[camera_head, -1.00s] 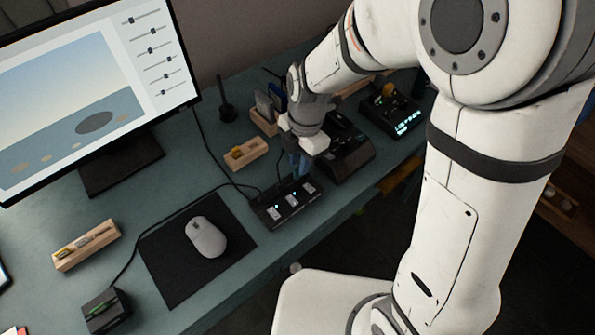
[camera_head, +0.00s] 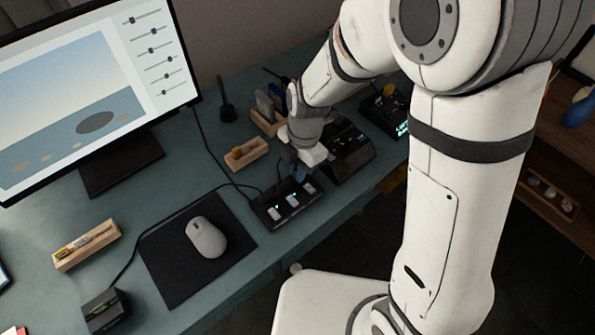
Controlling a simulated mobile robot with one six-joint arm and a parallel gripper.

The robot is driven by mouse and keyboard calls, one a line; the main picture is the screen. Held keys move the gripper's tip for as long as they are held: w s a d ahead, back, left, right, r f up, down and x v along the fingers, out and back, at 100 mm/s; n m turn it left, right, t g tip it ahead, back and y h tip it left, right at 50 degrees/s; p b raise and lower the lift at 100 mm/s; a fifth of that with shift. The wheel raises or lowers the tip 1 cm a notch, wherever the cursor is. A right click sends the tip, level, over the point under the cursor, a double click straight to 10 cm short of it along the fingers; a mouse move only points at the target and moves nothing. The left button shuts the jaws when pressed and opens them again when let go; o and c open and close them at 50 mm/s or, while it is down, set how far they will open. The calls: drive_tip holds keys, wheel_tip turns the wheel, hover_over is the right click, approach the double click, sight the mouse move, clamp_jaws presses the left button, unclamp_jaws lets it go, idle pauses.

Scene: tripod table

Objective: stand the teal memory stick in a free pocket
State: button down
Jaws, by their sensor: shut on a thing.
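My gripper (camera_head: 300,175) points down just above the far right end of the black hub (camera_head: 269,215), which has several pale lit patches on top. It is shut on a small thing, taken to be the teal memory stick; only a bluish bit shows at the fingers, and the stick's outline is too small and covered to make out. I cannot tell whether it touches the hub. A small wooden block (camera_head: 258,151) with a yellow piece in it stands behind and left of the gripper; its pockets are too small to tell.
Another wooden holder (camera_head: 262,124) with upright grey and blue pieces stands behind the gripper. A black device (camera_head: 352,160) is close on its right. A mouse (camera_head: 206,238) on a black mat (camera_head: 168,262) and the monitor (camera_head: 100,90) lie left. The table's front edge is near the hub.

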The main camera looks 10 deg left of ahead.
drive_tip(key=shift+r, duration=0.1)
drive_tip(key=r, duration=0.4)
drive_tip(key=r+p, duration=0.1)
drive_tip(key=r, duration=0.4)
drive_tip(key=shift+w+a+r, duration=0.15)
drive_tip(key=shift+a+r, duration=0.05)
drive_tip(key=shift+r, duration=0.1)
drive_tip(key=w+a+f+p, duration=0.1)
drive_tip(key=w+a+p, duration=0.6)
drive_tip(key=a, duration=0.5)
drive_tip(key=shift+w+a+p, duration=0.15)
drive_tip(key=shift+a+p, duration=0.1)
drive_tip(key=shift+p, duration=0.15)
drive_tip(key=shift+f+b, duration=0.3)
drive_tip(key=shift+b, duration=0.1)
drive_tip(key=shift+f+b, duration=2.1)
drive_tip(key=shift+f, duration=0.6)
drive_tip(key=shift+b, duration=0.5)
drive_tip(key=shift+f+b, duration=1.15)
drive_tip(key=shift+f, duration=0.25)
